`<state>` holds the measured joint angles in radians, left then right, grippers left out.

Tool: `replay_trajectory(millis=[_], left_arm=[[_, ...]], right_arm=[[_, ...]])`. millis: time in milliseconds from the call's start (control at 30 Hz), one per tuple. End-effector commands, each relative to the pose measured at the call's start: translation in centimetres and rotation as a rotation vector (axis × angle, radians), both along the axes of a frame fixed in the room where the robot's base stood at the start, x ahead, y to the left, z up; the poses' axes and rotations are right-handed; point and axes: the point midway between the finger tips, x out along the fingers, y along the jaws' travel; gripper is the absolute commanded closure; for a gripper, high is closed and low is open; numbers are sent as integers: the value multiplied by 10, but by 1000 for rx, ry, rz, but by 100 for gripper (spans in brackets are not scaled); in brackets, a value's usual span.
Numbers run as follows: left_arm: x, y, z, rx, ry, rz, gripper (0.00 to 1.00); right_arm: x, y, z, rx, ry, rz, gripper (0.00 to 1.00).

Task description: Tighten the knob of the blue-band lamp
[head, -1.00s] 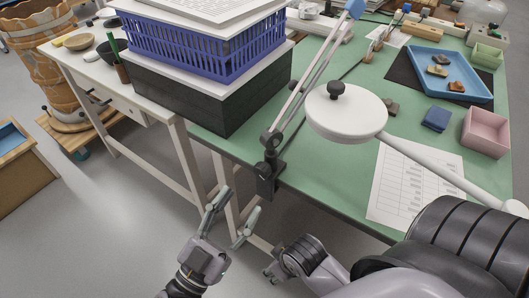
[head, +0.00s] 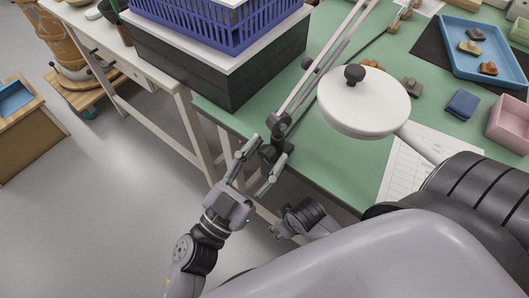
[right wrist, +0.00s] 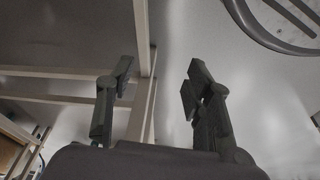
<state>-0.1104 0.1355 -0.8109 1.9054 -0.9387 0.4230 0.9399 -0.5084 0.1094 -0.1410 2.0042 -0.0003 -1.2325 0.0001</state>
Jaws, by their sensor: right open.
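A lamp with a thin pale two-rod arm (head: 325,68) rises from a dark clamp (head: 268,153) on the near edge of the green table; a dark round joint (head: 279,124) sits above the clamp. No blue band shows on it now. My left gripper (head: 267,156) is open, its fingers on either side of the clamp; contact cannot be told, and any knob there is hard to make out. My right gripper (head: 275,233) is low, below the table edge, partly hidden by its arm; it shows open and empty in the right wrist view (right wrist: 155,85).
A white round lamp head (head: 363,102) with a black top knob (head: 354,74) overhangs the green table (head: 310,155). A blue crate on a dark box (head: 215,70) stands left. A blue tray with sherds (head: 482,65), a blue block (head: 462,103) and a pink box (head: 509,124) lie right.

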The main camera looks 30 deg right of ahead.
Motion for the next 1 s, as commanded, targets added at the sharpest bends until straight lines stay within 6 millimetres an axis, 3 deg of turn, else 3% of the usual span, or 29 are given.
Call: replay_trajectory(millis=[533,700,1000], left_arm=[[0,0,0,0,0,0,98],[1,0,1,8,-15,1,100],[1,0,3,91,-212,-1,100]], right_arm=[[0,0,0,0,0,0,53],[1,0,3,1,-4,0,53],[-12,-1,-52,-3,32,5,53]])
